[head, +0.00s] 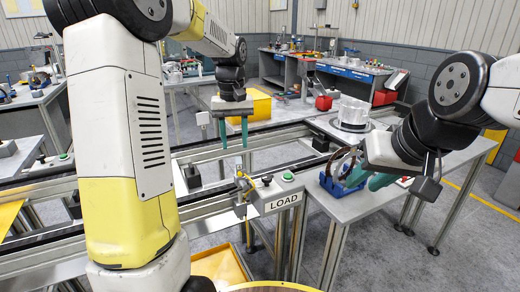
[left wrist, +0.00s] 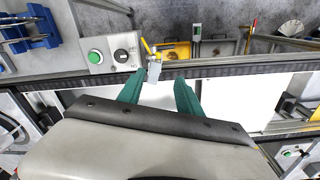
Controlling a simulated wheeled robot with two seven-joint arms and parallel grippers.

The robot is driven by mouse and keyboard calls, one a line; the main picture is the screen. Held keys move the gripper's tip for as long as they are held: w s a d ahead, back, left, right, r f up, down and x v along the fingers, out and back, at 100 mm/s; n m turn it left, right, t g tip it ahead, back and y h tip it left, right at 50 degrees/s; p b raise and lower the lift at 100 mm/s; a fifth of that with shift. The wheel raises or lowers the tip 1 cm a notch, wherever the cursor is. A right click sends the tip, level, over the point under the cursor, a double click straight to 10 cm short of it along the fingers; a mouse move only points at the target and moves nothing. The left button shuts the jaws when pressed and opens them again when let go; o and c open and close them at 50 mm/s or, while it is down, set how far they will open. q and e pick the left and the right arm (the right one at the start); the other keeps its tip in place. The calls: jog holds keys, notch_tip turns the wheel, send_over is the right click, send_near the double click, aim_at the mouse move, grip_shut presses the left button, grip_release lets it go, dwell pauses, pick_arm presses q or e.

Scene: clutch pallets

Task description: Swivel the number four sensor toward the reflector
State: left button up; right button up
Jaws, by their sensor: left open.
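A small silver and yellow sensor bracket (head: 243,184) stands on the near conveyor rail, left of the LOAD box. I cannot read a number on it. In the left wrist view the sensor (left wrist: 154,68) lies just beyond my fingertips, between their lines. My left gripper (head: 234,146) hangs open and empty over the conveyor, fingers down, apart from the sensor; its teal fingers also show in the left wrist view (left wrist: 158,84). My right gripper (head: 368,180) is at the blue cradle on the right bench; its grip is unclear. I cannot identify the reflector for certain.
The LOAD box (head: 281,194) with a green button sits right of the sensor. A blue cradle (head: 345,188) holds dark rings on the grey bench. A silver housing (head: 354,113) stands behind it. Conveyor rails run across.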

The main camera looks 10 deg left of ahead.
aim_at(239, 160)
pick_arm(q)
jog(key=shift+w+d+f, duration=0.1)
jog(key=shift+w+f, duration=0.1)
jog(key=shift+w, duration=0.25)
jog(key=shift+w+d+f, duration=0.1)
jog(key=shift+w+f, duration=0.1)
jog(key=shift+w, duration=0.2)
jog(key=shift+w+f, duration=0.2)
jog(key=shift+f, duration=0.05)
notch_tip(239, 160, down, 7)
jog(key=shift+f, duration=0.15)
grip_shut()
